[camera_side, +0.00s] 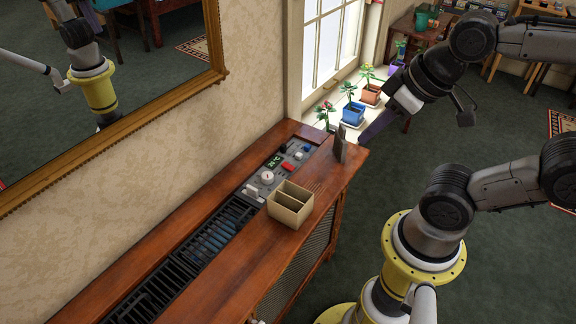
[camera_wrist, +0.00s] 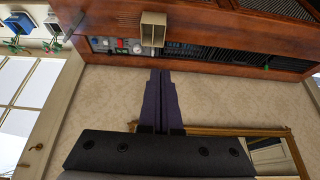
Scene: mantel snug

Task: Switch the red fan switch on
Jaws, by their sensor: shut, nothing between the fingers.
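The red fan switch (camera_side: 288,167) sits on a grey control panel (camera_side: 258,187) set into the top of a wooden cabinet. It also shows as a small red spot in the wrist view (camera_wrist: 120,43). Whether it is tipped on or off is too small to tell. My gripper (camera_side: 364,141) is at the cabinet's right end, past a dark upright plate, apart from the switch. In the wrist view its purple fingers (camera_wrist: 160,73) are together and empty. Its tips are partly hidden by the plate in the side view.
An open two-part box (camera_side: 291,203) stands on the cabinet just in front of the panel. The dark upright plate (camera_side: 340,144) stands between my gripper and the panel. Potted plants (camera_side: 353,113) line the window sill. A white dial (camera_side: 267,177) and blue knob (camera_side: 307,148) flank the switch.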

